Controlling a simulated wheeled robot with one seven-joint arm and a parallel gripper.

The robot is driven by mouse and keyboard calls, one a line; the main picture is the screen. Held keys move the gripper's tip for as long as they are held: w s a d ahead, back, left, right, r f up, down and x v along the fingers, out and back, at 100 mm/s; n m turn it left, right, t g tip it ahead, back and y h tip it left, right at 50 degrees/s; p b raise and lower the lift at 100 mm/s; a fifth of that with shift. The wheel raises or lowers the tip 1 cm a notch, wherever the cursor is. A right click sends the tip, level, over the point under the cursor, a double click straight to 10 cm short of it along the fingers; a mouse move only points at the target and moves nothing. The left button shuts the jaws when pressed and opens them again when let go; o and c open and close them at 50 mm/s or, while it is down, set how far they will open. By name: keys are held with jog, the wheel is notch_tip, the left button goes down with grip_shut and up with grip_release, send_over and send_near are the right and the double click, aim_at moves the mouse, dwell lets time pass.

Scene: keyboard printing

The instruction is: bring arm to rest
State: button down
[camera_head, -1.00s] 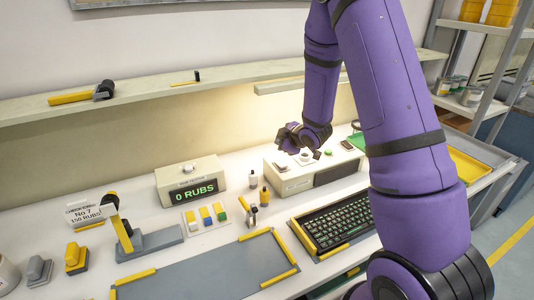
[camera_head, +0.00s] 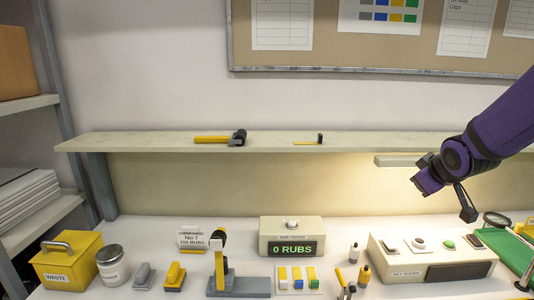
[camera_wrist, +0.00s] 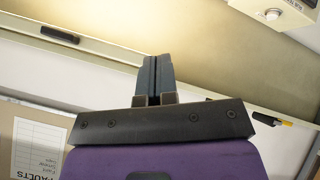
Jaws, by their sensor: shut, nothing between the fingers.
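My purple arm (camera_head: 510,115) reaches in from the right edge in the head view. My gripper (camera_head: 468,212), dark and small there, hangs in the air above the bench, near the white key tester box (camera_head: 400,272) and apart from it. In the wrist view my gripper (camera_wrist: 153,75) shows its two dark fingers side by side, shut with nothing between them. The fingers point toward the wall and shelf area.
A wall shelf (camera_head: 160,143) holds a yellow-handled tool (camera_head: 212,139). On the bench stand a "0 RUBS" display box (camera_head: 291,228), a yellow waste bin (camera_head: 68,270), a metal jar (camera_head: 113,267) and a magnifier lamp (camera_head: 497,220) near my gripper.

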jog(key=s+a+r+m+g, duration=0.2)
jog(key=s+a+r, duration=0.2)
jog(key=s, duration=0.9)
jog(key=s+a+r+m+g+y, duration=0.1)
jog(key=s+r, duration=0.4)
jog(key=s, duration=0.8)
jog(key=a+m+g, duration=0.1)
jog(key=a+m, duration=0.1)
jog(key=shift+s+a+r, duration=0.15)
jog(key=shift+s+a, duration=0.2)
